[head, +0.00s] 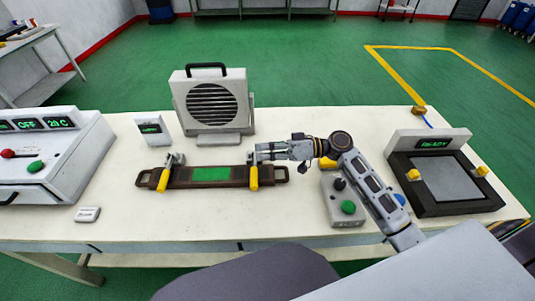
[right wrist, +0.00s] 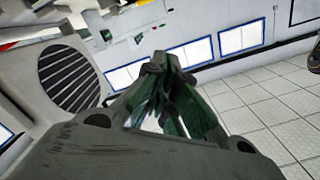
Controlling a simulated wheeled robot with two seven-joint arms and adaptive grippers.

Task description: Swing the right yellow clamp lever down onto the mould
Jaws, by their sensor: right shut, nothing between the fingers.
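The mould (head: 210,175) is a long, dark brown bar with a green middle and a handle at each end, lying on the table. The right yellow clamp lever (head: 253,179) reaches across the mould's right part, its yellow grip toward the front edge. The left yellow clamp lever (head: 163,181) lies in a similar pose. My right gripper (head: 253,155) is shut and empty at the back end of the right lever; whether it touches is unclear. In the right wrist view its fingers (right wrist: 165,68) meet, and no lever shows. My left gripper is out of view.
A grey fan unit (head: 211,100) stands behind the mould. A button box (head: 344,200) sits to its right, under my right arm. A dark-framed press station (head: 444,180) is at far right, a white control machine (head: 45,155) at far left. The table front before the mould is clear.

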